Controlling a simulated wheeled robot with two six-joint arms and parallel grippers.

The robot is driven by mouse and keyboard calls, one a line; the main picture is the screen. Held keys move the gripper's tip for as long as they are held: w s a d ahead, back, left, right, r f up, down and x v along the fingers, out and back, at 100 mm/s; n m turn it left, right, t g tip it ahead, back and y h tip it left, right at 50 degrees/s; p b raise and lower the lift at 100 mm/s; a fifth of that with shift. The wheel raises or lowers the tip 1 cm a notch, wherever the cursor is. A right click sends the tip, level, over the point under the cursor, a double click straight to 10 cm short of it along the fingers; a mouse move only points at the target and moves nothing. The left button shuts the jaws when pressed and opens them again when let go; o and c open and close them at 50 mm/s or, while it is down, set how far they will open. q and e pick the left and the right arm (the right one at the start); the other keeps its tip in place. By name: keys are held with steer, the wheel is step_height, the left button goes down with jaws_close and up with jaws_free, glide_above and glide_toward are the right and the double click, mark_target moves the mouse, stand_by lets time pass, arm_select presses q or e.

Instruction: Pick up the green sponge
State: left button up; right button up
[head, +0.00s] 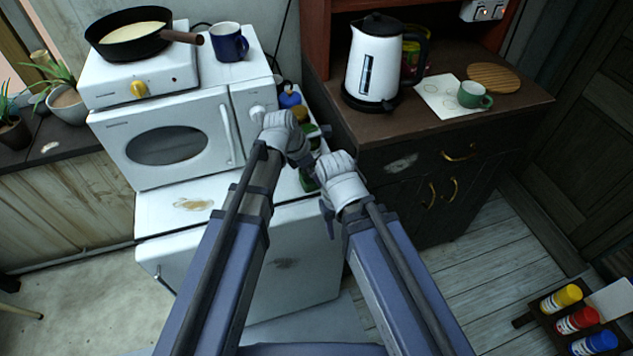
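No green sponge can be made out for certain. A green item (308,181) shows just left of my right gripper (335,163), partly covered by it, in the gap between the white appliance and the dark cabinet. I cannot tell whether it is the sponge. Another dark green item (311,130) shows to the right of my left gripper (279,124). Both grippers are close together at the middle of the view, pointing away from me. Their fingers are seen from behind, so whether they are open or shut, or hold anything, does not show.
A white microwave (168,144) carries a hotplate with a frying pan (130,38) and a blue mug (228,42). A white kettle (371,68) and green cup (473,96) stand on the dark cabinet (440,130). Paint bottles (577,320) sit at lower right.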

arm_select(q)
steer(key=shift+c, duration=0.2)
steer(key=c, duration=0.9)
steer(key=shift+r, duration=0.1)
step_height(320, 180, up, 10)
steer(key=p, duration=1)
